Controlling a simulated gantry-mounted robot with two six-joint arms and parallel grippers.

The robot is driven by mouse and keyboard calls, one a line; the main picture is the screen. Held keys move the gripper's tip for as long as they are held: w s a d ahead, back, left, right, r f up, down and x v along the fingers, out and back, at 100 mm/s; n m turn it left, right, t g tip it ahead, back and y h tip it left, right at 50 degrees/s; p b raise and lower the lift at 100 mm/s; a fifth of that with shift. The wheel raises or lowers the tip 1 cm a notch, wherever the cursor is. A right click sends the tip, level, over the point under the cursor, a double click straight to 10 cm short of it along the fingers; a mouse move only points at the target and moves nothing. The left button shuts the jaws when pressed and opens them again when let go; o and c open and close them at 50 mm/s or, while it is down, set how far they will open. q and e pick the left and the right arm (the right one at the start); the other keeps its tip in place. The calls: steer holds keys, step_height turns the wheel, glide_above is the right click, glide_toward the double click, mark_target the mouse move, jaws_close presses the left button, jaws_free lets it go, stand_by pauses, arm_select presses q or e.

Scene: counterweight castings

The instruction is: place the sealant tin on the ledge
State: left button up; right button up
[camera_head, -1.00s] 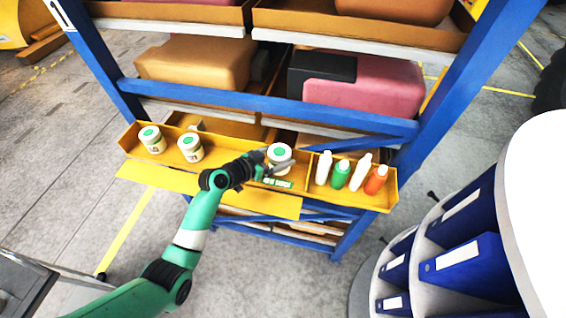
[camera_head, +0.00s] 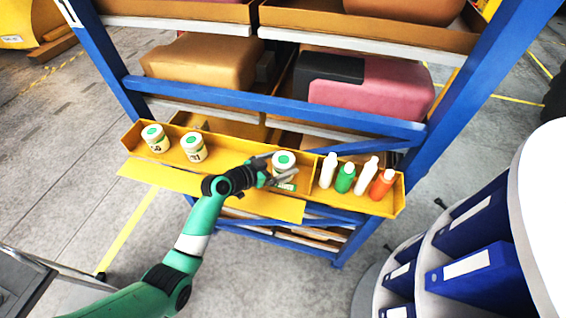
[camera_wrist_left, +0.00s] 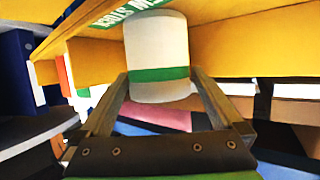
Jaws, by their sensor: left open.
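A white tin with a green lid (camera_head: 283,160), which I take as the sealant tin, stands upright on the yellow ledge (camera_head: 230,160), in the middle section. My left gripper (camera_head: 282,169) is open, with its fingers on either side of this tin. In the left wrist view, the tin (camera_wrist_left: 157,50) shows a green band and sits between the two spread fingers (camera_wrist_left: 160,80). Contact with the fingers cannot be told. Two similar tins, one at far left (camera_head: 155,140) and one beside it (camera_head: 193,149), stand on the same ledge. My right gripper is not in view.
White, green and orange bottles (camera_head: 345,178) stand in the ledge's right section, behind a divider close to the tin. A blue rack beam (camera_head: 280,106) runs above the ledge. A round stand with blue binders (camera_head: 475,275) is at lower right. Ledge space between the tins is clear.

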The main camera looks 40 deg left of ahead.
arm_select(q)
steer(key=p+v, duration=0.1)
steer(key=v, duration=0.2)
steer(key=p+v, duration=0.2)
steer(key=v, duration=0.1)
steer(key=shift+s+r, duration=0.15)
steer(key=shift+r, duration=0.35)
steer(key=p+v, duration=0.2)
steer(key=v, duration=0.1)
steer(key=p+v, duration=0.1)
steer(key=p, duration=0.1)
steer(key=shift+s+f, duration=0.3)
steer(key=shift+s, duration=0.1)
